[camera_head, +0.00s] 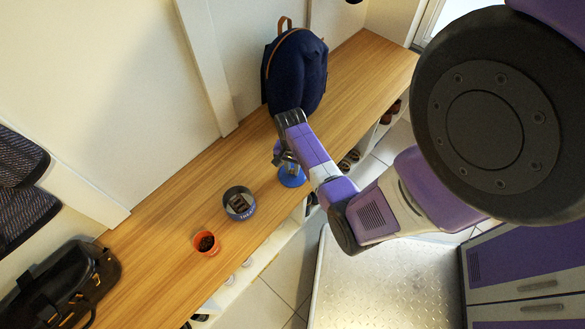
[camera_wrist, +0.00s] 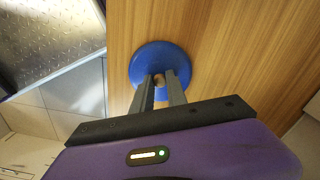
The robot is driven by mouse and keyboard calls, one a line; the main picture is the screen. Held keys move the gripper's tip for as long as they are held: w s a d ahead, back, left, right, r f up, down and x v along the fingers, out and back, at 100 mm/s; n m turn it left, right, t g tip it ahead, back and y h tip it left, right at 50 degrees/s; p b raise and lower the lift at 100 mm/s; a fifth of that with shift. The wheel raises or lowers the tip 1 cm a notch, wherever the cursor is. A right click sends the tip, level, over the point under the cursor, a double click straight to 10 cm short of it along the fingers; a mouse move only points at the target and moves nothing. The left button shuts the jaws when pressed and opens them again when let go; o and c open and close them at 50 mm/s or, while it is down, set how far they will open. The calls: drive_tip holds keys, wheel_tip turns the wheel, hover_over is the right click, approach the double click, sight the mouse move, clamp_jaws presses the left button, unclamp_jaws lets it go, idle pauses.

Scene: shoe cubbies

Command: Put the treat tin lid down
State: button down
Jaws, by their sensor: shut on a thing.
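The treat tin lid (camera_head: 292,181) is a blue disc at the bench's front edge, below my gripper (camera_head: 287,163). In the wrist view the blue lid (camera_wrist: 157,57) shows from above, with my gripper's fingertips (camera_wrist: 162,82) shut on a small knob at its middle. Whether the lid touches the bench or hangs a little above it, I cannot tell. The treat tin (camera_head: 239,204), round and dark with a pale label, stands open on the bench to the left of the lid. Dark pieces show inside it.
An orange cup (camera_head: 206,243) with dark contents stands left of the tin. A navy backpack (camera_head: 297,72) stands behind my gripper against the wall. A black bag (camera_head: 62,287) lies at the left end. The wooden bench (camera_head: 165,215) is clear behind the tin.

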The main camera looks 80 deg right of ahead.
drive_tip(key=shift+f, duration=0.1)
drive_tip(key=c, duration=1.3)
unclamp_jaws()
